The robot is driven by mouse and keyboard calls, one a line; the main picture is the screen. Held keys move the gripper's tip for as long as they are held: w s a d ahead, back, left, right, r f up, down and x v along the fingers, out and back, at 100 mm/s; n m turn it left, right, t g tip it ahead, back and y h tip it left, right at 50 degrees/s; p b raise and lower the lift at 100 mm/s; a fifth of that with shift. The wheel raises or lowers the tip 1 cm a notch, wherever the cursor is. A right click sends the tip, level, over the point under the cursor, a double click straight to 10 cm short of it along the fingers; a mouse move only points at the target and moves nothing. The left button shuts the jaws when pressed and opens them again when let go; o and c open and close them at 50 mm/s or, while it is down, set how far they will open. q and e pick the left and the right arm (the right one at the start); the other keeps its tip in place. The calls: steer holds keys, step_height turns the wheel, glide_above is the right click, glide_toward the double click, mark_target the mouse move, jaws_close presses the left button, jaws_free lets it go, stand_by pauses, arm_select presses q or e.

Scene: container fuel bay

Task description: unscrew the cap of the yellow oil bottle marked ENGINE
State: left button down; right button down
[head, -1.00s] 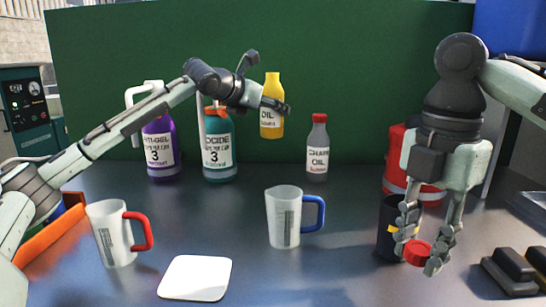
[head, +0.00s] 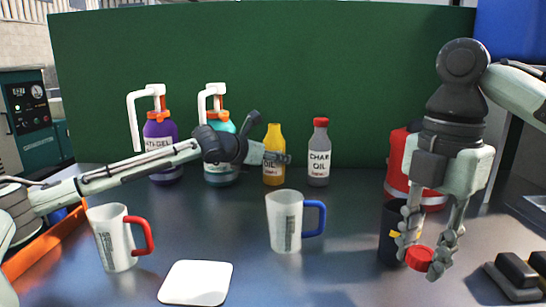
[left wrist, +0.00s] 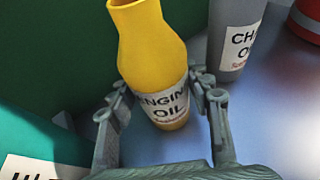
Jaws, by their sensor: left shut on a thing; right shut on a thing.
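The yellow oil bottle (head: 274,143) stands upright at the back of the table, its top bare of any cap. It also shows in the left wrist view (left wrist: 150,50), with an open neck and a label reading ENGINE OIL. My left gripper (head: 275,159) is shut on its body; the fingers (left wrist: 160,108) lie on both sides of it in the left wrist view. A red cap (head: 419,258) is held between the fingertips of my right gripper (head: 425,258), above the table at the right. Whether the bottle's base touches the table is hard to tell.
A grey chain oil bottle (head: 318,165) with a red cap stands just right of the yellow one. Teal (head: 220,175) and purple (head: 160,137) pump bottles stand left. A blue-handled jug (head: 284,222), red-handled jug (head: 112,240), white pad (head: 196,283) and dark cup (head: 388,248) are in front.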

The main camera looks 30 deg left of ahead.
arm_select(q)
steer(key=c, duration=0.7)
jaws_free()
steer(key=shift+f, duration=0.1)
